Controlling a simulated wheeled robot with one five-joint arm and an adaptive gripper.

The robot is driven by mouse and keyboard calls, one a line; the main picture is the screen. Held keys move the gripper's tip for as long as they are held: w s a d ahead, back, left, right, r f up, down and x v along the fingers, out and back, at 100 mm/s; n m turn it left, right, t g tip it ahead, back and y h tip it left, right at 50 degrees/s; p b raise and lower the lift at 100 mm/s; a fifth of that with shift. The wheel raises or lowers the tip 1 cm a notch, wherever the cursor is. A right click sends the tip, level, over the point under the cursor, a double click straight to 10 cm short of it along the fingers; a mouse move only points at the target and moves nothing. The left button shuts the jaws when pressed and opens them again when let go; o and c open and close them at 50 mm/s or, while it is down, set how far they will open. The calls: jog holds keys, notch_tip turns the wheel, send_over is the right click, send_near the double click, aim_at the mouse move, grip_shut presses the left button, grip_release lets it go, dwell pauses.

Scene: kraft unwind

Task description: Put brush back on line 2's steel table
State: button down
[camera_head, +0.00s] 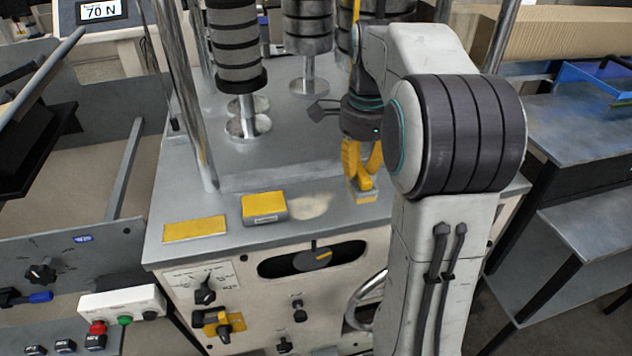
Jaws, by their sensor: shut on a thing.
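My gripper (362,183), with yellow fingers, points down over the front right part of a grey machine top (285,180). It is shut on a small yellow and grey block (363,197), which seems to be the brush. The fingers cover much of it, and I cannot tell if it touches the surface. A grey-blue steel table (590,145) stands at the right, partly behind my arm. No line number shows, so I cannot tell whether it is line 2's table.
A yellow-topped block (264,206) and a flat yellow pad (195,229) lie left of my gripper. Ringed rollers (235,45) and steel posts (180,95) rise behind. A blue tray (600,80) sits on the right table. Knobs (205,292) cover the machine front.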

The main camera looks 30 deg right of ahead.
jog(key=w+a+f+p, duration=0.1)
jog(key=w+f, duration=0.1)
jog(key=w, duration=0.1)
jog(key=w+a+f+p, duration=0.1)
jog(key=w+f+p, duration=0.1)
jog(key=w, duration=0.1)
jog(key=w+a+f+p, duration=0.1)
jog(key=w+f, duration=0.1)
jog(key=w, duration=0.1)
jog(key=shift+w+a+f, duration=0.15)
jog(key=shift+w+a, duration=0.2)
jog(key=shift+w, duration=0.05)
jog(key=shift+f+p, duration=0.4)
jog(key=shift+f, duration=1.6)
jog(key=shift+f, duration=0.15)
jog(key=c, duration=1.1)
grip_release()
jog(key=shift+c, duration=0.2)
